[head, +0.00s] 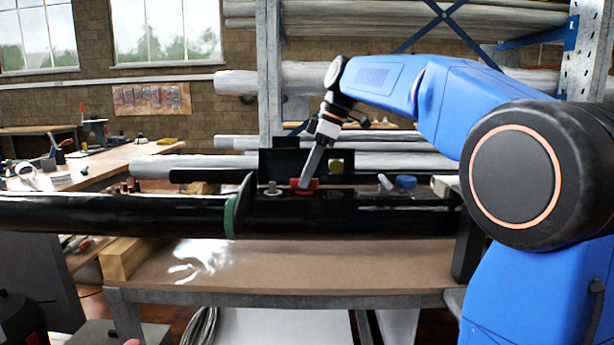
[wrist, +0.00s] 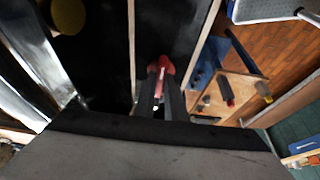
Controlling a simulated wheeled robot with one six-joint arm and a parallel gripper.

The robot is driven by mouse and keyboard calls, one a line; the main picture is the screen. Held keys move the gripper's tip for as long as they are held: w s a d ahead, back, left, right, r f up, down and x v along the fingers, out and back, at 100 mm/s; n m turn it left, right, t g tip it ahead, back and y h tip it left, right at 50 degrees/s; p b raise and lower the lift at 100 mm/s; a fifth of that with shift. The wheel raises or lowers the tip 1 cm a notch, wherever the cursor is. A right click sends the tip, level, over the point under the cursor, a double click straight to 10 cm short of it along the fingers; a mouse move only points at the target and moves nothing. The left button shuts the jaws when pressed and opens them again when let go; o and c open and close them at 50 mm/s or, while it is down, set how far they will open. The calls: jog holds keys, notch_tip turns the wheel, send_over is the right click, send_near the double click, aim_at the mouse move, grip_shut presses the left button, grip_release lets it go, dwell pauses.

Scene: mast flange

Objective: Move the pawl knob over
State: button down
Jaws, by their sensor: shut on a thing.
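The pawl knob, a small red part (head: 308,185), sits on top of the black mast tube (head: 110,214), in front of a black upright plate (head: 285,165). My gripper (head: 305,183) reaches down to it from the upper right, with its fingers tilted. In the wrist view the two dark fingers (wrist: 161,90) close on the red knob (wrist: 165,64). The fingers hide part of the knob and its base.
A silver fitting (head: 271,188) stands just left of the knob. A green ring (head: 230,216) circles the tube. The bench top (head: 330,275) in front is clear.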

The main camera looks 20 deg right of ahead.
jog(key=shift+m, duration=0.3)
jog(key=m+t, duration=0.1)
jog(key=m, duration=0.1)
jog(key=m+h, duration=0.1)
jog(key=m, duration=0.1)
jog(key=shift+s+a+m+t, duration=0.1)
jog(key=shift+s+m+t, duration=0.1)
jog(key=shift+m+t, duration=0.15)
jog(key=m+h, duration=0.1)
jog(key=m, duration=0.1)
jog(key=m+t, duration=0.1)
jog(key=m, duration=0.2)
jog(key=shift+a+h, duration=0.15)
jog(key=shift+h, duration=0.25)
jog(key=m, duration=0.2)
jog(key=m+h, duration=0.1)
jog(key=m, duration=0.1)
jog(key=shift+a+m+t+h, duration=0.15)
jog(key=shift+m+t+h, duration=0.1)
jog(key=shift+m+h, duration=0.65)
jog(key=shift+m, duration=0.85)
jog(key=c, duration=1.8)
grip_release()
